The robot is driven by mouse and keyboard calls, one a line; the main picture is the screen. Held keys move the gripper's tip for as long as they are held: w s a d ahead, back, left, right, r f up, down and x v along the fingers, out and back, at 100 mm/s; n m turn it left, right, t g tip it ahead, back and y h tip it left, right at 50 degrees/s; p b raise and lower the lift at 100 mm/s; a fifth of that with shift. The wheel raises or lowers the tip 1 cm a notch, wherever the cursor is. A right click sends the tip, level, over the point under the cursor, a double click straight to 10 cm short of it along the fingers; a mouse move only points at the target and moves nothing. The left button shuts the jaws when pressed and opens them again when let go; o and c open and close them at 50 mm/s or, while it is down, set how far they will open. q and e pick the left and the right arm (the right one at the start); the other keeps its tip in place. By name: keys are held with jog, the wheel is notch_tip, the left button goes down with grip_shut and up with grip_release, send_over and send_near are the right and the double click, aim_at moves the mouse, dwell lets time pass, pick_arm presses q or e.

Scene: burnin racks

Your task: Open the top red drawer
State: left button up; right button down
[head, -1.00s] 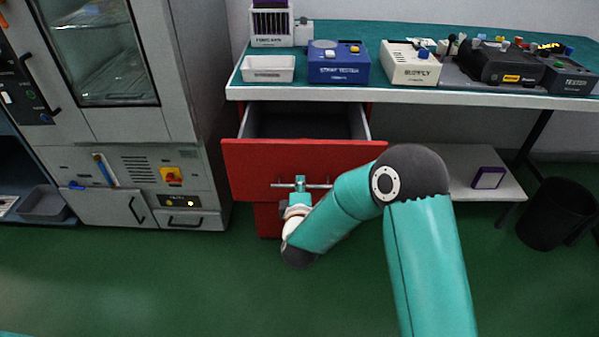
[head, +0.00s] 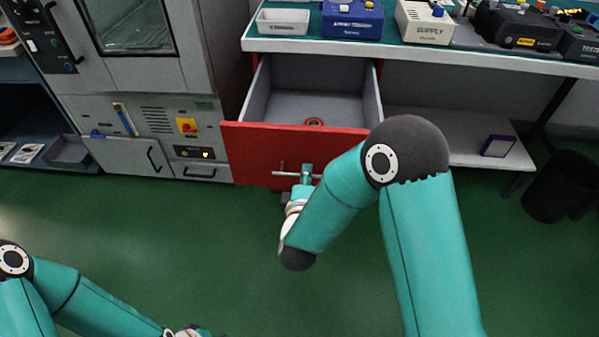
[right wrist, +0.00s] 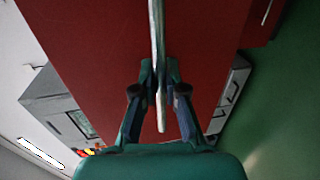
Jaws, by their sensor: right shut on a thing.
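The top red drawer (head: 250,149) hangs under the workbench and is pulled well out. Its grey inside shows, with a small red ring-shaped object (head: 314,121) at its front. My right gripper (head: 305,174) is at the bar handle (head: 282,173) on the drawer's front and shut on it. In the right wrist view the two fingers (right wrist: 160,100) close on either side of the pale handle bar (right wrist: 161,113), against the red front (right wrist: 100,50). My left arm shows at the lower left; its gripper is mostly cut off by the bottom edge, so its fingers cannot be made out.
A grey oven cabinet (head: 155,82) stands left of the drawer. The bench holds a white tray (head: 283,22), a blue tester (head: 352,18) and a supply box (head: 425,22). A black bin (head: 560,186) stands at right. Green floor in front is clear.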

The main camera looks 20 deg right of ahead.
jog(key=shift+s+d+f, duration=0.1)
jog(key=shift+d+f, duration=0.05)
jog(key=shift+d, duration=0.1)
jog(key=c, duration=1.2)
grip_release()
jog(key=shift+a, duration=0.2)
jog(key=v, duration=1.2)
